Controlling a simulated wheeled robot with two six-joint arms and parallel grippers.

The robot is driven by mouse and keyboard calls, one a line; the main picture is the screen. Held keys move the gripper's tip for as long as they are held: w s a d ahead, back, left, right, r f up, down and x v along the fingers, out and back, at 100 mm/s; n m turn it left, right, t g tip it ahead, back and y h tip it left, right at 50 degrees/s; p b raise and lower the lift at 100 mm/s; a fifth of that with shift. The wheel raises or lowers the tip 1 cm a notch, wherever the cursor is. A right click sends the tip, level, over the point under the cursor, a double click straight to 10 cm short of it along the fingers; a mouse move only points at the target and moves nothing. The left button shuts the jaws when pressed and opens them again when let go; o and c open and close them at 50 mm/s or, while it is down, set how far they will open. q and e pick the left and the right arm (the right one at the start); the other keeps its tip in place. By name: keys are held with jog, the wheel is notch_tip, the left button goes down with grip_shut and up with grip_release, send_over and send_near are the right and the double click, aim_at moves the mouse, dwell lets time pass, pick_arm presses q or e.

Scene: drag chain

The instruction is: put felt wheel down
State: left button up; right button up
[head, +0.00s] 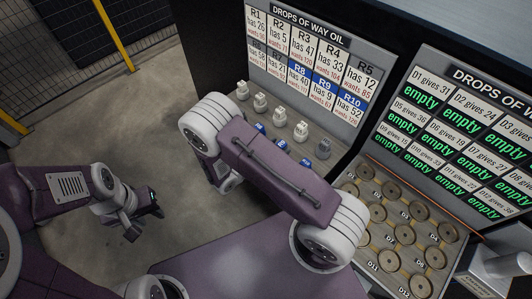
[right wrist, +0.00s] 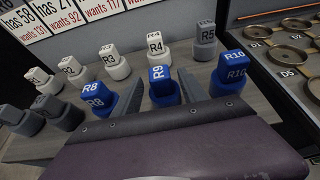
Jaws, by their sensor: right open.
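I cannot make out a felt wheel in either view. My left gripper (head: 144,219) hangs over the bare floor at the left of the head view, small and dark, with no held thing discernible. My right gripper (right wrist: 161,77) is open in the right wrist view, its two grey fingers on either side of the blue R9 block (right wrist: 163,90). I cannot tell whether they touch it. The right gripper is hidden behind my purple arm in the head view. The blue R8 block (right wrist: 98,96) and blue R10 block (right wrist: 233,72) stand on either side of R9.
White and grey labelled blocks stand in rows behind, such as R4 (right wrist: 156,47) and R5 (right wrist: 205,40). A sign of oil counts (head: 310,60) rises behind them. At right, a tray of round tan dishes (head: 419,211) sits below a board reading "empty" (head: 460,118).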

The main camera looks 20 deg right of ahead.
jog(key=v, duration=1)
jog(key=s+d+m+g+y, duration=0.4)
jog(key=s+m+g+y, duration=0.25)
jog(key=s+m, duration=0.35)
jog(key=r+m+t+y, duration=0.1)
jog(key=m+y, duration=0.1)
jog(key=m, duration=0.2)
jog(key=w+a+r+m+y, duration=0.1)
jog(key=m+y, duration=0.1)
jog(key=m, duration=0.2)
jog(key=w+r+m+t+y, duration=0.1)
jog(key=r+m+y, duration=0.1)
jog(key=m, duration=0.2)
jog(key=shift+w+a+m+t, duration=0.25)
jog(key=shift+a+m+t, duration=0.1)
jog(key=shift+m, duration=0.05)
jog(key=shift+d, duration=0.1)
